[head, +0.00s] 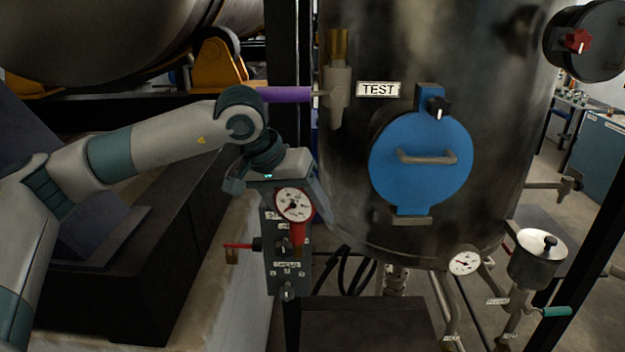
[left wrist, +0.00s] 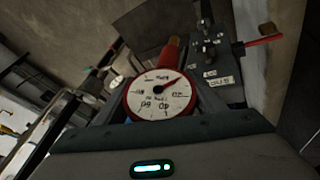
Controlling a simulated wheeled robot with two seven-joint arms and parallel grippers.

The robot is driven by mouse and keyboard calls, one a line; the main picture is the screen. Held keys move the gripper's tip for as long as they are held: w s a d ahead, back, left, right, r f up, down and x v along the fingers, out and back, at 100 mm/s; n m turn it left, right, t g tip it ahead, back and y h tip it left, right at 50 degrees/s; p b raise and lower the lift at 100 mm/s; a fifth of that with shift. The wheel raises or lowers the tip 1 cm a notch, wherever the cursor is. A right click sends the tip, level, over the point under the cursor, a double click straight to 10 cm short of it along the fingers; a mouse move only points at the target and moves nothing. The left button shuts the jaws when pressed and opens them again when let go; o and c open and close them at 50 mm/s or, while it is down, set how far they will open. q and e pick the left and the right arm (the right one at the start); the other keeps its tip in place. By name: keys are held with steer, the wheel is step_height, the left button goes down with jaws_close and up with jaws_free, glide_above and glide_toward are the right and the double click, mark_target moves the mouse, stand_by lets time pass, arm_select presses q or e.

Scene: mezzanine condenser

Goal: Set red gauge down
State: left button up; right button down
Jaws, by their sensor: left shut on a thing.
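The red gauge (head: 294,206) has a round white dial and a red stem pointing down. My left gripper (head: 290,195) is shut on it, in front of a grey valve panel (head: 283,272). In the left wrist view the gauge (left wrist: 160,94) sits between the fingers, its dial facing the camera and its red stem pointing away towards the panel. I cannot tell whether the stem touches anything. My right gripper is in neither view.
A large metal tank (head: 350,190) with a blue round hatch (head: 421,160) and a TEST label stands to the right. A red-handled lever (head: 238,246) juts left from the panel. A dark bench top (head: 365,322) lies below. Another gauge (head: 464,261) sits at the tank's lower right.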

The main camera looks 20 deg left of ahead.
arm_select(q)
steer(key=shift+f, duration=0.5)
steer(key=shift+d+r, duration=0.1)
steer(key=shift+d, duration=0.05)
steer(key=shift+w+d, duration=0.1)
steer(key=shift+d, duration=0.05)
steer(key=shift+a, duration=0.3)
steer(key=shift+a+f, duration=0.15)
steer(key=shift+f, duration=0.05)
step_height(320, 180, down, 8)
steer(key=b, duration=0.8)
steer(key=shift+f+b, duration=0.2)
steer(key=shift+b, duration=0.15)
